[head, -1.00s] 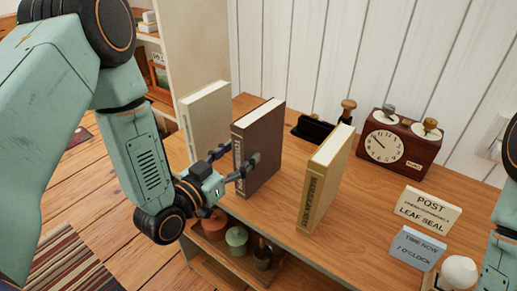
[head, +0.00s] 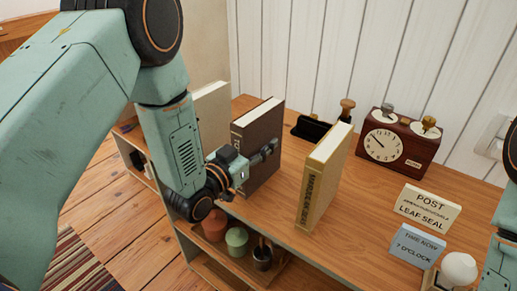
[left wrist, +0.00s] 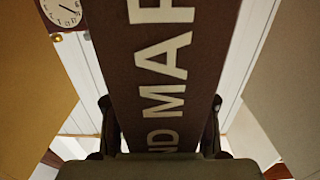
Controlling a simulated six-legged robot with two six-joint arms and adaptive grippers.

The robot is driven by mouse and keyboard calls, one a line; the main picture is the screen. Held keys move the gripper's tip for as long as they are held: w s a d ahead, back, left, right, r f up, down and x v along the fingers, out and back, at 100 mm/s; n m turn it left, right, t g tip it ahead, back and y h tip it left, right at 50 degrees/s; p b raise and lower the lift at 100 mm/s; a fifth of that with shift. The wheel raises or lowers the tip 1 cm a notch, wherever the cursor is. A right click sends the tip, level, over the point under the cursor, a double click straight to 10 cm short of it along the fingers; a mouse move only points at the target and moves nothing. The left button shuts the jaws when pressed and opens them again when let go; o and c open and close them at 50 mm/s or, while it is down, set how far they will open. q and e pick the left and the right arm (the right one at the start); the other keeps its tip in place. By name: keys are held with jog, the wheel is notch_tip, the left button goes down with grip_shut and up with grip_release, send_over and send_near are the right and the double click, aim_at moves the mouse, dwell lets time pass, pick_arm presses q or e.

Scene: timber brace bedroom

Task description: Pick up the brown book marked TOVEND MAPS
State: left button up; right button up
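The brown book (head: 262,125) stands upright on the wooden desktop, between a cream book and a tan book. Its dark spine (left wrist: 160,75) fills the middle of the left wrist view, with pale letters reading "ND MAP" and the rest cut off. My left gripper (head: 258,158) is at the spine, with one finger along the book's right face. In the left wrist view its fingers stand spread on both sides of the spine, close to its edges; firm contact does not show. My right gripper is out of view.
The cream book (head: 211,112) stands left, partly behind my arm; the tan book (head: 325,180) stands right. A red-brown clock (head: 398,145), a dark stamp holder (head: 313,128) and sign cards (head: 428,207) sit further right. Pots (head: 236,240) stand on the lower shelf.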

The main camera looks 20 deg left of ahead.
pick_arm(q)
jog(key=shift+d, duration=0.2)
jog(key=c, duration=0.6)
jog(key=shift+a, duration=0.2)
grip_shut()
jog(key=shift+r, duration=0.1)
